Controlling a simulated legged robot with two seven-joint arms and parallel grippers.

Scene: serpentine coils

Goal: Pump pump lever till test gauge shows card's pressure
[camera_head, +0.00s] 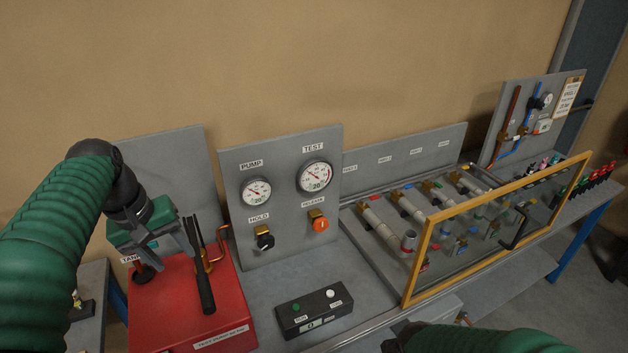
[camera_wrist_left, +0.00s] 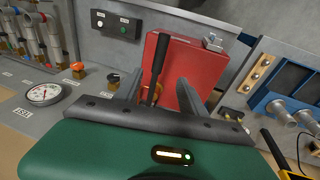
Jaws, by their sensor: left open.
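The red pump box (camera_head: 185,300) stands at the left of the bench with a black-handled pump lever (camera_head: 206,290) on it. My left gripper (camera_head: 190,235) is open just above the box, beside the lever. In the left wrist view the lever (camera_wrist_left: 160,60) shows between the two spread fingers; I cannot tell whether they touch it. The TEST gauge (camera_head: 314,176) is on the grey panel, right of the PUMP gauge (camera_head: 256,192); its exact reading is too small to tell. A lettered card (camera_head: 567,97) hangs on the far right panel, unreadable. My right gripper (camera_head: 398,338) shows only partly.
Below the gauges are the black HOLD knob (camera_head: 264,241) and orange RELEASE knob (camera_head: 320,223). A black button box (camera_head: 314,310) lies on the bench. A yellow-framed clear guard (camera_head: 420,262) stands before several pipe coils at the right.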

